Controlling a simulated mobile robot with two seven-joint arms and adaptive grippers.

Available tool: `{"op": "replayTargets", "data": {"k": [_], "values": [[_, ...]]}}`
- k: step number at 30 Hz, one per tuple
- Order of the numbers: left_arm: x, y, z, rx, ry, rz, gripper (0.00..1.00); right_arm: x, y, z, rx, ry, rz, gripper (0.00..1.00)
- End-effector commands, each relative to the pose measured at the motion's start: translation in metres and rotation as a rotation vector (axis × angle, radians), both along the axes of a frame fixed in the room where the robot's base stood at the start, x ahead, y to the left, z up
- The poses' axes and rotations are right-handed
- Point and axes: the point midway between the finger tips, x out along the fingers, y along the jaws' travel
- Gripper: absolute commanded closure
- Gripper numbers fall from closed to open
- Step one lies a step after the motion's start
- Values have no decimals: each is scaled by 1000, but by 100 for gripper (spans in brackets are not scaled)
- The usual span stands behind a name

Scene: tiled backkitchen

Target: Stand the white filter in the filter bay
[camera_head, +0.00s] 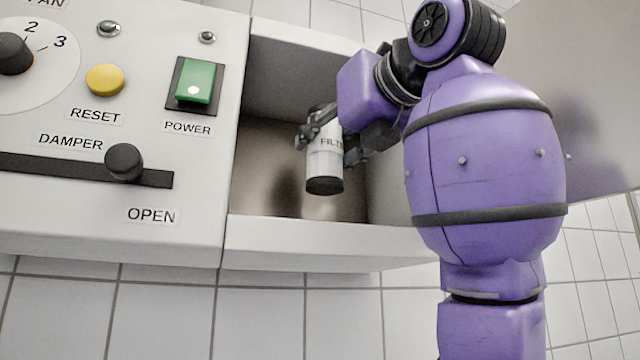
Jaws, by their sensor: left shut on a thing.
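The white filter (325,172) is a white cylinder with a dark lower end and a partly covered "FILTER" label. It is close to upright, with a slight tilt. My left gripper (332,143) is shut on its upper half, with one finger on each side. The filter bay (265,160) is an open recess in the white panel with a brownish inside. The filter shows within the bay's opening. I cannot tell whether its lower end touches the bay floor. The gripper and wrist hide the filter's upper part and the bay's right side. My right gripper is not in view.
Left of the bay, the panel holds a green POWER switch (195,83), a yellow RESET button (105,80), a black DAMPER slider knob (124,162) and a fan dial (14,54). A white front ledge (300,238) borders the bay. A grey panel (590,90) stands at right.

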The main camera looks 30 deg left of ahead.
Motion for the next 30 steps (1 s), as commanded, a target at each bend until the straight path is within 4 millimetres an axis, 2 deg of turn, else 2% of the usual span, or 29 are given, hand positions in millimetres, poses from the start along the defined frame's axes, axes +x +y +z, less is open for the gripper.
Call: {"op": "replayTargets", "data": {"k": [1, 10, 15, 29, 30], "values": [[3, 5, -7, 1, 0, 2, 88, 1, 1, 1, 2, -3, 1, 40], [14, 21, -31, 0, -1, 1, 88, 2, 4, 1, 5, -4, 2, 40], [12, 19, -52, 1, -4, 1, 88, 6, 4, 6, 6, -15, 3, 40], [13, 18, -62, 0, -1, -2, 88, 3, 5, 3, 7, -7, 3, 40], [13, 18, -62, 0, -1, -1, 55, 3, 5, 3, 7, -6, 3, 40]]}}
